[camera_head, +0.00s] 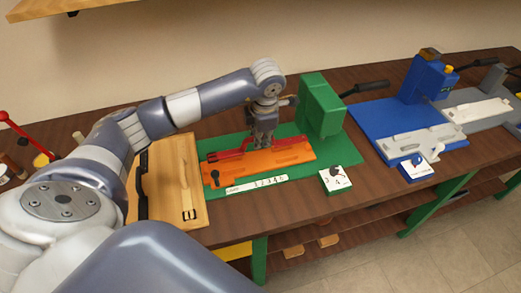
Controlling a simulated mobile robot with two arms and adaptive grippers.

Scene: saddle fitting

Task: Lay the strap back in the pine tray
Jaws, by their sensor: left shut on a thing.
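A red strap (229,154) lies along the back of the orange block (280,155), over or on it; I cannot tell if it touches. My left gripper (263,144) points down above the block and is shut on the red strap, whose gripped part is mostly hidden by the fingers. The pine tray (172,165) is left of the green base, partly covered by my left arm. A dark strap (142,187) lies along its left side and a small buckle-like piece (189,214) near its front. My right gripper is out of view.
A green press (320,105) stands just right of my gripper on the green base (345,151). A numbered strip (257,185) and a white card with a dial (336,179) lie in front. A blue press (424,80) stands further right.

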